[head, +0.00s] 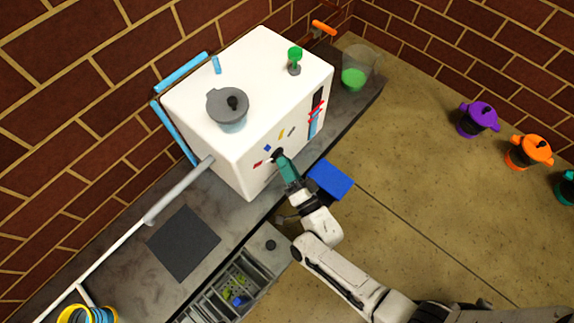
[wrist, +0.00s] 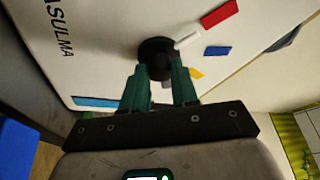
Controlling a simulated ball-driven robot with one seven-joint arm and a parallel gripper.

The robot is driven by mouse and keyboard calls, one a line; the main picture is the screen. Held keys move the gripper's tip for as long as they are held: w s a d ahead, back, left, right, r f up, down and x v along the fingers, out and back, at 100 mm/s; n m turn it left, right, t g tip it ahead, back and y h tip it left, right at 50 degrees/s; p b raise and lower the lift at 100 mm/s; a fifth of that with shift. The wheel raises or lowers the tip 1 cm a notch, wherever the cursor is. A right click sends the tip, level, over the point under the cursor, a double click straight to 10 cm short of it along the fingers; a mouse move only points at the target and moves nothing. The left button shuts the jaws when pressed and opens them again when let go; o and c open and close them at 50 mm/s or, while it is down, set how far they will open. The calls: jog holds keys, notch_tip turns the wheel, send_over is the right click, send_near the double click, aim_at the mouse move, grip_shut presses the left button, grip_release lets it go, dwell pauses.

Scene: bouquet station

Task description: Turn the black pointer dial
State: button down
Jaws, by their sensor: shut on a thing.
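The black pointer dial (wrist: 156,53) sits on the front face of the white box-shaped machine (head: 224,165). In the wrist view it is round and dark, with a white piece beside it at its upper right. Red, blue and yellow marks lie around it on the panel. My gripper (wrist: 159,75) has its green fingers on both sides of the dial's near part and is shut on it. In the head view my gripper (head: 283,161) reaches the machine's front and covers much of the dial. Which mark the pointer faces I cannot tell.
A grey lidded pot (head: 229,107) and a green knob (head: 295,55) are on the machine's top. A blue block (head: 330,181) is close beside my gripper. A clear cup with green contents (head: 354,79) stands behind the machine's right end.

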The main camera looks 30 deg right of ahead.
dwell(0.3)
jog(key=c, duration=0.9)
grip_release()
jog(key=shift+o, duration=0.2)
jog(key=s+f+p, duration=0.2)
jog(key=s, duration=0.8)
jog(key=shift+s+a, duration=0.15)
jog(key=shift+s, duration=0.15)
